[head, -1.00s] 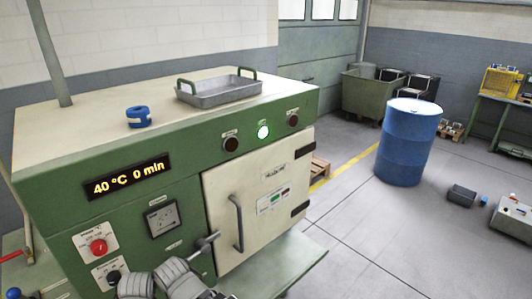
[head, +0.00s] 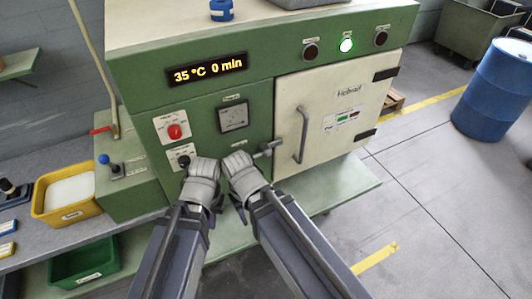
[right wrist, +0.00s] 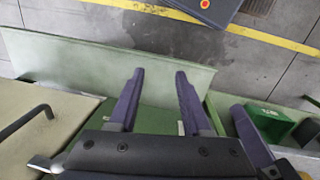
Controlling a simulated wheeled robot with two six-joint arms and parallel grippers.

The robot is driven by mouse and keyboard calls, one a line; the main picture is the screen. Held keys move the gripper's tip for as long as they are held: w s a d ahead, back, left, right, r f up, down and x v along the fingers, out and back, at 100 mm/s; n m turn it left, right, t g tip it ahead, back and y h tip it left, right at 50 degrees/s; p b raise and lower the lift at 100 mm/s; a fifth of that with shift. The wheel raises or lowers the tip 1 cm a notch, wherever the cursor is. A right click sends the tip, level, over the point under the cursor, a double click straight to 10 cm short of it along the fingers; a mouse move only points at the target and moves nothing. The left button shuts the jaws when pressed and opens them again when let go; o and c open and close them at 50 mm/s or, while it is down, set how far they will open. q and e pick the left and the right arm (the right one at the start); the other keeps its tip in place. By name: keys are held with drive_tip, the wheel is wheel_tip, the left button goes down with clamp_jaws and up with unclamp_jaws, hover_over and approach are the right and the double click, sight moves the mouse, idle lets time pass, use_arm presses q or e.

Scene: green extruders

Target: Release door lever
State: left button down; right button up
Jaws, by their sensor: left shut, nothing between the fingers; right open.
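The door lever (head: 268,148) is a grey metal lever at the left edge of the cream oven door (head: 345,112). The door looks closed, and its bar handle (head: 301,135) is right of the lever. My left gripper (head: 203,171) is shut and empty in front of the lower control panel, close to the black knob (head: 184,161). My right gripper (right wrist: 158,76) is open and empty in the right wrist view, above the green ledge (right wrist: 95,58).
A red knob (head: 174,131) is above the black knob. Yellow (head: 66,190) and green (head: 84,266) bins are at left.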

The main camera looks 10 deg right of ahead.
drive_tip(key=shift+w+r, duration=0.15)
drive_tip(key=shift+r, duration=0.05)
drive_tip(key=shift+c, duration=0.7)
drive_tip(key=w+r+y+p, duration=0.1)
drive_tip(key=w+r+p, duration=0.1)
drive_tip(key=w+d+r+y+p, duration=0.1)
drive_tip(key=w+r+p, duration=0.1)
drive_tip(key=p, duration=0.1)
drive_tip(key=w+r+y+p, duration=0.1)
drive_tip(key=r+p, duration=0.1)
drive_tip(key=r, duration=0.1)
drive_tip(key=shift+w+d+r+m, duration=0.1)
drive_tip(key=shift+w+d+m, duration=0.3)
clamp_jaws()
drive_tip(key=w+d+r+m+t+y+p, duration=0.1)
drive_tip(key=w+d+r+y+p, duration=0.3)
drive_tip(key=r, duration=0.6)
drive_tip(key=w+d+t+p, duration=0.1)
drive_tip(key=w+d+p, duration=0.1)
drive_tip(key=w+p, duration=0.1)
drive_tip(key=shift+w+t+y, duration=0.3)
drive_tip(key=shift+w, duration=0.4)
